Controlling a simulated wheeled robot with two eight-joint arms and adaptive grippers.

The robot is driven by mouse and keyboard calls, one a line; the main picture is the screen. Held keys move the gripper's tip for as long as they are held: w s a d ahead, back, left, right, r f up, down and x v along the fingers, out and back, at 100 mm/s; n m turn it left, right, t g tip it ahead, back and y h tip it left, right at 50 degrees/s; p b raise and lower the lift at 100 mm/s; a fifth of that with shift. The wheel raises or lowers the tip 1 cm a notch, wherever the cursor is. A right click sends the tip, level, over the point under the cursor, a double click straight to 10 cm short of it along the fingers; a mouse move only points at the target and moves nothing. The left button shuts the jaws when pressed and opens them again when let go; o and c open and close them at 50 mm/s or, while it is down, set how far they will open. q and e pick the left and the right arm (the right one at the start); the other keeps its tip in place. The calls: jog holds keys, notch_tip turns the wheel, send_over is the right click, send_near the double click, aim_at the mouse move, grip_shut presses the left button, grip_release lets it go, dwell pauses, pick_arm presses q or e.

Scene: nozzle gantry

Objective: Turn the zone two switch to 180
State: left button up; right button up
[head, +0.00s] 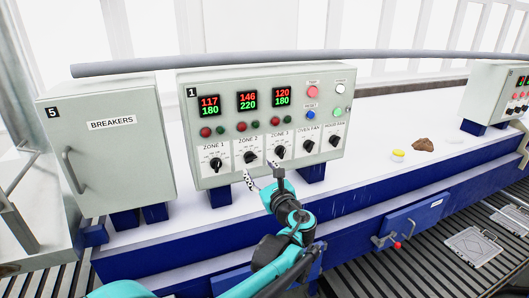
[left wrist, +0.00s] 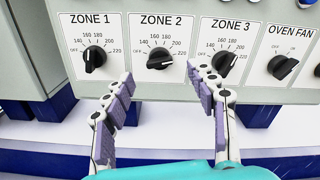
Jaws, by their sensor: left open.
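The zone two switch is a black rotary knob (head: 250,157) below the ZONE 2 label on the grey control panel (head: 330,164). In the left wrist view the zone two knob (left wrist: 159,59) has its white pointer mark toward the right, near 220. The zone two display (head: 247,101) reads 146 in red over 220 in green. My left gripper (head: 263,177) is open and empty in front of the panel, just below the knob. In the left wrist view its fingers (left wrist: 160,78) are spread to either side below the knob, apart from it. My right gripper is not in view.
Similar knobs for zone one (left wrist: 94,59) and zone three (left wrist: 226,60) flank it closely. The oven fan knob (left wrist: 281,68) is farther right. A breakers cabinet (head: 108,150) stands left of the panel. A yellow-topped item (head: 398,155) and a brown lump (head: 423,144) lie on the white surface at right.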

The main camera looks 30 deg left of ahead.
aim_at(252, 159)
pick_arm(q)
jog(key=p+x, duration=0.1)
jog(key=x, duration=0.5)
jog(key=shift+w+a+f, duration=0.1)
jog(key=shift+w+a, duration=0.05)
jog(key=shift+w, duration=0.05)
jog(key=shift+a, duration=0.25)
jog(key=c, duration=1.2)
